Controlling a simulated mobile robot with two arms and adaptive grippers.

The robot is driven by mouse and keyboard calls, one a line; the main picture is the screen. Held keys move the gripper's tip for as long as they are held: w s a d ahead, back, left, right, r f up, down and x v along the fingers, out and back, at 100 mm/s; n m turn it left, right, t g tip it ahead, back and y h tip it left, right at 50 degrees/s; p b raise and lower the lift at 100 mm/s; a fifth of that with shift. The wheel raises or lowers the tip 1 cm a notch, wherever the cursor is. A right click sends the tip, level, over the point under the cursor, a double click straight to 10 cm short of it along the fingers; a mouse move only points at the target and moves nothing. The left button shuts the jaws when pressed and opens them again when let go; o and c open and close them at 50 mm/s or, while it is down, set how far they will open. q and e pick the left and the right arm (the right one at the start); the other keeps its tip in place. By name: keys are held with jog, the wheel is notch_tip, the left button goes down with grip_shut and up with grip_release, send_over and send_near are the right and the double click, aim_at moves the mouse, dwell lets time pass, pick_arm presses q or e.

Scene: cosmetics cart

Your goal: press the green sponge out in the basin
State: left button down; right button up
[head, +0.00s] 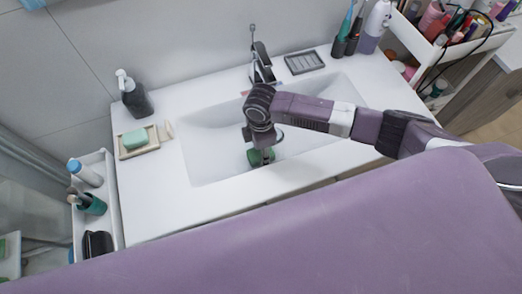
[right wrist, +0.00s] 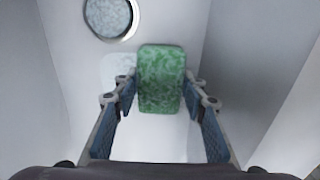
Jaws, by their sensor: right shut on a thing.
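The green sponge (head: 255,158) is low in the white basin (head: 205,150), under my right gripper (head: 263,150). In the right wrist view the speckled green sponge (right wrist: 160,75) sits between the fingertips of my right gripper (right wrist: 160,92), one finger along each side. The gripper is shut on it. The round drain (right wrist: 110,16) lies just beyond the sponge, up and to the left in that view. Whether the sponge touches the basin floor I cannot tell. My left gripper is in neither view.
A faucet (head: 262,66) stands behind the basin. A grey tray (head: 305,62) and a toothbrush cup (head: 339,46) stand at the back right.

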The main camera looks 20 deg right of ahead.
jog(key=shift+s+p, duration=0.1)
jog(key=shift+p, duration=0.3)
dwell(0.8)
notch_tip(320, 180, up, 6)
jog(key=p, duration=0.6)
jog(key=shift+f, duration=0.1)
jog(key=shift+r+p, duration=0.3)
jog(key=shift+r, duration=0.55)
notch_tip(320, 180, up, 8)
jog(key=shift+f, duration=0.2)
